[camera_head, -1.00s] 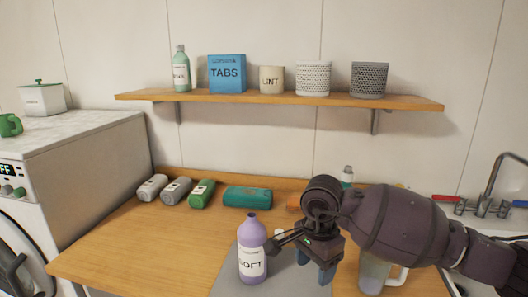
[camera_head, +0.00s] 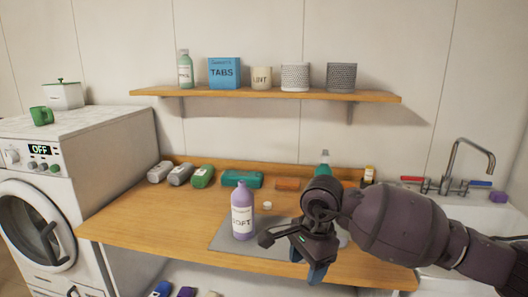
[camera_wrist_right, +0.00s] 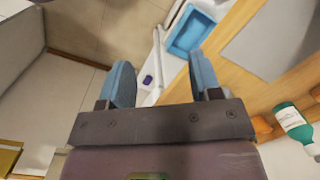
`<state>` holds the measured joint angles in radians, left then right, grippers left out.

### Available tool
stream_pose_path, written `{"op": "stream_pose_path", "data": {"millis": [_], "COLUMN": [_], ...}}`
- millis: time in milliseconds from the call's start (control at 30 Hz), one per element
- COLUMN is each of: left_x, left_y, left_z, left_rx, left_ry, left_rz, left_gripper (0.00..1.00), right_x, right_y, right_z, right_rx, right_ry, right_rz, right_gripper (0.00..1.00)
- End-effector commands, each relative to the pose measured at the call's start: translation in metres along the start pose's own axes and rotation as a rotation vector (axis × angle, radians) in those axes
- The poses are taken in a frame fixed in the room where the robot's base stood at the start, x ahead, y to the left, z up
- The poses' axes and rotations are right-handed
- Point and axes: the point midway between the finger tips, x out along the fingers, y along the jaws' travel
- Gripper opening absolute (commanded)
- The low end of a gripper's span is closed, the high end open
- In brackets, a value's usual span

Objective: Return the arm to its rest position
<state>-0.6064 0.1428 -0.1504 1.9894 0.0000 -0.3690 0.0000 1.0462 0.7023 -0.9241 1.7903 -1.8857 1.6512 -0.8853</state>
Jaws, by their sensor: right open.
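My right arm comes in from the right in the head view. Its gripper (camera_head: 308,268) hangs over the front part of the wooden counter (camera_head: 130,222), to the right of the purple SOFT bottle (camera_head: 242,218) and apart from it. In the right wrist view the two blue fingers of this gripper (camera_wrist_right: 163,82) stand apart with nothing between them. The bottle stands upright on a grey mat (camera_head: 224,240), and a small white cap (camera_head: 267,205) lies behind it to the right. My left gripper is not in view.
A washing machine (camera_head: 90,165) stands at left and a sink tap (camera_head: 460,160) at right. Grey and green bottles (camera_head: 203,177) and a teal one (camera_head: 242,179) lie along the counter's back. A shelf (camera_head: 270,94) holds several containers. A green bottle (camera_head: 323,170) stands behind my gripper.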

Motion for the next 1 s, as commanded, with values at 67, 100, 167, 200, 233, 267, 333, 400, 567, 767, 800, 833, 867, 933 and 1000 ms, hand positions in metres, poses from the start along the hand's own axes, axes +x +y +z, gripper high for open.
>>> {"op": "stream_pose_path", "data": {"millis": [67, 100, 167, 200, 233, 267, 333, 400, 567, 767, 800, 833, 867, 933, 1000], "left_x": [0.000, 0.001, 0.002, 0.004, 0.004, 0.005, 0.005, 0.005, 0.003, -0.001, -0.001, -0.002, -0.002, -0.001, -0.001], "left_y": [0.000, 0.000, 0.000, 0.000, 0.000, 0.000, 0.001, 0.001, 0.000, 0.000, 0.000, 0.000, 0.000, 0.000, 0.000], "left_z": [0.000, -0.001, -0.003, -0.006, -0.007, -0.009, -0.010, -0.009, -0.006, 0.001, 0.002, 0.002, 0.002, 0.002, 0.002], "left_rx": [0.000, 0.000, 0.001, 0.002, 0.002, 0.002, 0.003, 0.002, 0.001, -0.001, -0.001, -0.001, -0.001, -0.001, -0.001], "left_ry": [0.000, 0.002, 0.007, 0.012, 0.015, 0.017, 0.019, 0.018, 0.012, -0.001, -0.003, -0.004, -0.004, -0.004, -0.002], "left_rz": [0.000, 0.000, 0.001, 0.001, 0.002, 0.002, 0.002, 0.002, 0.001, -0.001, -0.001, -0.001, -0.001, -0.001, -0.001], "left_gripper": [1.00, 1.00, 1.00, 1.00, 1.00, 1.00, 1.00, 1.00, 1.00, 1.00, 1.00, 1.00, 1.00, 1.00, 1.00], "right_x": [0.000, -0.002, -0.006, -0.011, -0.016, -0.022, -0.040, -0.062, -0.106, -0.149, -0.153, -0.155, -0.155, -0.150, -0.140], "right_y": [-0.006, -0.008, -0.012, -0.015, -0.017, -0.020, -0.026, -0.032, -0.039, -0.050, -0.052, -0.054, -0.056, -0.059, -0.059], "right_z": [0.015, 0.023, 0.037, 0.047, 0.056, 0.064, 0.087, 0.110, 0.147, 0.143, 0.135, 0.126, 0.118, 0.095, 0.070], "right_rx": [0.046, 0.070, 0.111, 0.141, 0.165, 0.191, 0.256, 0.332, 0.559, 0.947, 1.040, 1.113, 1.185, 1.350, 1.510], "right_ry": [-0.089, -0.141, -0.229, -0.294, -0.348, -0.407, -0.558, -0.730, -1.151, -1.684, -1.788, -1.865, -1.936, -2.086, -2.216], "right_rz": [-0.032, -0.046, -0.066, -0.078, -0.088, -0.097, -0.112, -0.111, -0.031, 0.191, 0.250, 0.299, 0.345, 0.454, 0.562], "right_gripper": [0.58, 0.58, 0.58, 0.58, 0.58, 0.58, 0.58, 0.58, 0.58, 0.58, 0.58, 0.58, 0.58, 0.58, 0.58]}}
